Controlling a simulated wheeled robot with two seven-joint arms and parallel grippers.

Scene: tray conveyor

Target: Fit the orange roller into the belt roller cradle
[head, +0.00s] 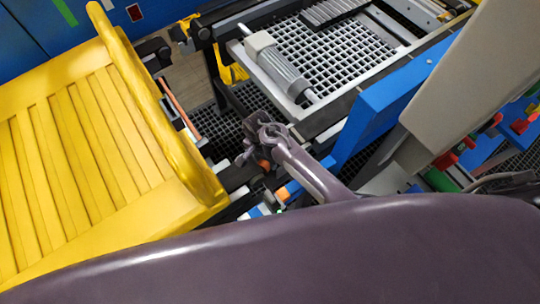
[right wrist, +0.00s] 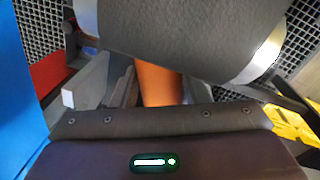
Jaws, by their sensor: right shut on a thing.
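An orange piece (right wrist: 158,85), which I take to be the orange roller, shows between the fingers of my right gripper (right wrist: 157,92) in the right wrist view. The gripper is shut on it. A large dark grey drum with silver ends (right wrist: 190,35) crosses the top of that view and hides the far part of the orange piece. In the head view my right gripper (head: 264,160) is low between the yellow slatted part and the grid tray, with a small orange patch (head: 263,165) at it. I cannot clearly make out the cradle. My left gripper is not in view.
A yellow slatted panel (head: 75,150) with a raised rim stands left of the gripper. A metal-framed grid tray (head: 330,118) holding a grey cylinder with a shaft (head: 283,72) lies at the upper middle. A blue beam (head: 385,110) stands close on the right. Room around the gripper is tight.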

